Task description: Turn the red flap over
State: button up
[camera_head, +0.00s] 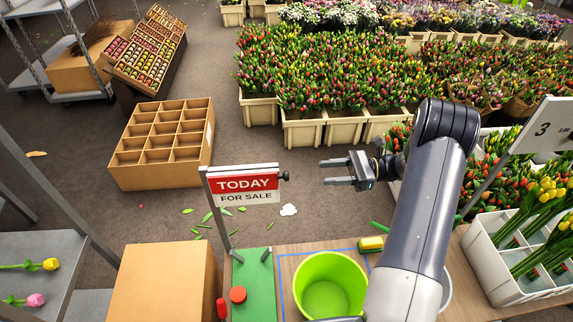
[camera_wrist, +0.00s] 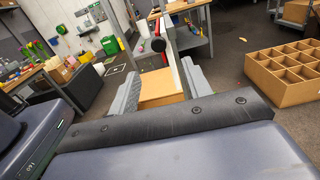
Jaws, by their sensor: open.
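The red flap (camera_head: 243,184) reads TODAY and hangs upright on a grey post, above a white panel (camera_head: 243,198) reading FOR SALE. A small dark knob (camera_head: 284,176) sticks out at its right end. My gripper (camera_head: 326,172) is open and empty, to the right of the sign and apart from it, its fingers pointing left toward the knob. In the wrist view, my gripper's fingers (camera_wrist: 160,76) stand to either side.
Below stands a bench with a green mat (camera_head: 257,290), a red round piece (camera_head: 238,295), a lime bucket (camera_head: 328,285) and a yellow sponge (camera_head: 371,243). A cardboard box (camera_head: 165,285) is at left. A divided crate (camera_head: 160,178) lies on the floor behind.

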jog(key=a+p, duration=0.2)
jog(key=a, duration=0.8)
jog(key=shift+a, duration=0.3)
jog(key=shift+s, duration=0.1)
jog(key=shift+c, duration=0.5)
jog(key=c, duration=0.9)
jog(key=shift+s+b, duration=0.1)
jog(key=shift+b, duration=0.2)
